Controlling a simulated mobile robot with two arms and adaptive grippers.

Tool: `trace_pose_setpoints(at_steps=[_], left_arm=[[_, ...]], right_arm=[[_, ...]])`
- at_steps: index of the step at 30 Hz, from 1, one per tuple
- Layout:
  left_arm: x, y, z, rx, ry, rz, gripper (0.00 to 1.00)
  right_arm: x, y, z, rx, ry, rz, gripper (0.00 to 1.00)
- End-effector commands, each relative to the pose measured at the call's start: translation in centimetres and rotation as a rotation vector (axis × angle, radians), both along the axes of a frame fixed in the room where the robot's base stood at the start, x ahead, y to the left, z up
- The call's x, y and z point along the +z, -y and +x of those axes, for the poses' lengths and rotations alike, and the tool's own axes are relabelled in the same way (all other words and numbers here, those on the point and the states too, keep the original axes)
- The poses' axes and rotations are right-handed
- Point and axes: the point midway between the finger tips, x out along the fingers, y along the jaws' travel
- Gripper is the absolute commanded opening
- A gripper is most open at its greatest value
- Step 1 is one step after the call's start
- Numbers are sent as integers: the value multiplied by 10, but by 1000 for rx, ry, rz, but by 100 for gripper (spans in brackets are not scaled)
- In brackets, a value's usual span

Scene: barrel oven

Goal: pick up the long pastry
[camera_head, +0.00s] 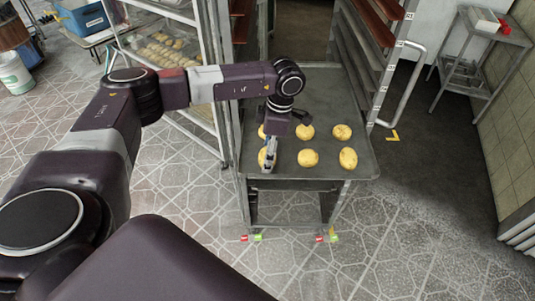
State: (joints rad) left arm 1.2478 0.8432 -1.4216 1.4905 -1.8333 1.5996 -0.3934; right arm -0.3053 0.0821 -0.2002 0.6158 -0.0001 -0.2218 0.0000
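Several golden pastries lie in two rows on the grey metal tray (345,105) in the rack. The front-left pastry (262,159) is partly hidden by my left gripper (268,160), so its full shape cannot be told. The others in view, such as the front-middle pastry (308,158) and front-right pastry (348,158), look round or slightly oval. My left gripper points down at the front-left pastry. I cannot tell whether its fingers are closed on it. My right gripper is not in view.
Rack posts and side shelves (372,45) flank the tray. Another rack with a tray of pastries (168,50) stands at the left. A small metal table (478,50) stands at the back right. The tiled floor (400,240) in front is clear.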

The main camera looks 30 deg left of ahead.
Motion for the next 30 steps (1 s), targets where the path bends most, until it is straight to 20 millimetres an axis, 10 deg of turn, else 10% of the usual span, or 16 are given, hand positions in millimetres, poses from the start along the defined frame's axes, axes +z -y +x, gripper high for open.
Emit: trace_pose_setpoints(at_steps=[6, 15, 30], left_arm=[[-1, 0, 0, 0, 1, 1, 68], [0, 0, 0, -1, 1, 0, 35], [19, 0, 2, -1, 4, 0, 35]], right_arm=[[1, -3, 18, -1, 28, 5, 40], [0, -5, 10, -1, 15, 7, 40], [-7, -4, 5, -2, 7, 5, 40]])
